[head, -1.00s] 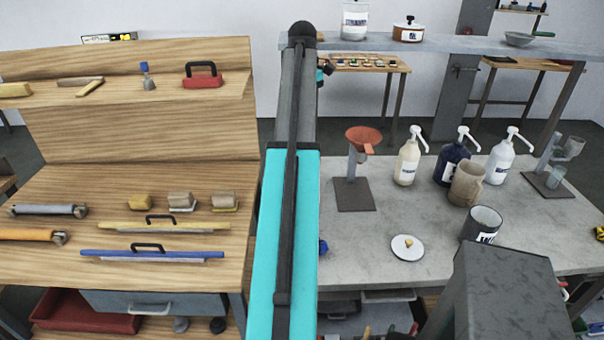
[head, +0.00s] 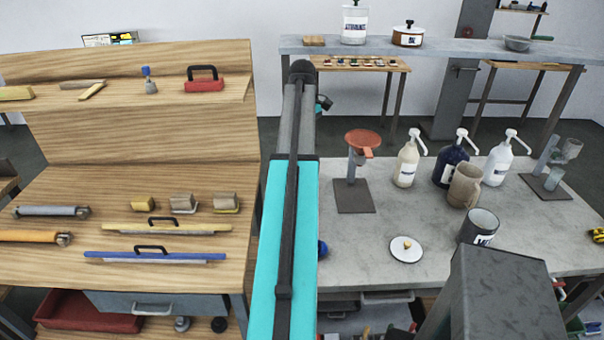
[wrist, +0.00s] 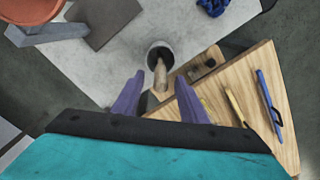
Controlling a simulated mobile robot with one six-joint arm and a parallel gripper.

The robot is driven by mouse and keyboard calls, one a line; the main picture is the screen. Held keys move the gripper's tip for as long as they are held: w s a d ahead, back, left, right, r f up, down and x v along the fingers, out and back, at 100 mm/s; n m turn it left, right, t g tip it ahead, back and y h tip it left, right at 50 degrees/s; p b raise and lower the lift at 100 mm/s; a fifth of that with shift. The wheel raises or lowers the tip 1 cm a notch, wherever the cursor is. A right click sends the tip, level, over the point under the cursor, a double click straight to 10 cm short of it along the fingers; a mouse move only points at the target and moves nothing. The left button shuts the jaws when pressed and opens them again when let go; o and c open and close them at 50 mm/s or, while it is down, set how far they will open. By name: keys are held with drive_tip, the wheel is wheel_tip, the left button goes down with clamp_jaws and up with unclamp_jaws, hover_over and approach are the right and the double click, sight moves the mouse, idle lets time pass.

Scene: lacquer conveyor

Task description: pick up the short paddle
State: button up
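In the wrist view, a wooden paddle (wrist: 160,76) stands in a round grey cup (wrist: 152,47), its handle pointing towards the camera. Whether it is the short paddle I cannot tell from this view; no second paddle shows clearly. My gripper (wrist: 159,77) is open, its two purple fingers spread on either side of the handle in the picture. The handle appears to lie beyond the fingertips, and I see no contact. In the head view my arm hides the cup, the paddle and the gripper.
A wooden bench (head: 60,270) with blue (head: 155,256) and yellow (head: 165,227) handled tools is at left. A grey worktop (head: 370,255) at right carries an orange funnel on a stand (head: 363,140), pump bottles, a beige jug (head: 464,186) and a white disc (head: 406,251).

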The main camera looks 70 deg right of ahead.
drive_tip(key=shift+f, duration=0.25)
drive_tip(key=shift+a+f+p, duration=0.1)
drive_tip(key=shift+f+p, duration=0.9)
drive_tip(key=shift+f, duration=0.15)
drive_tip(key=shift+f+p, duration=0.4)
drive_tip(key=shift+f, duration=0.9)
clamp_jaws()
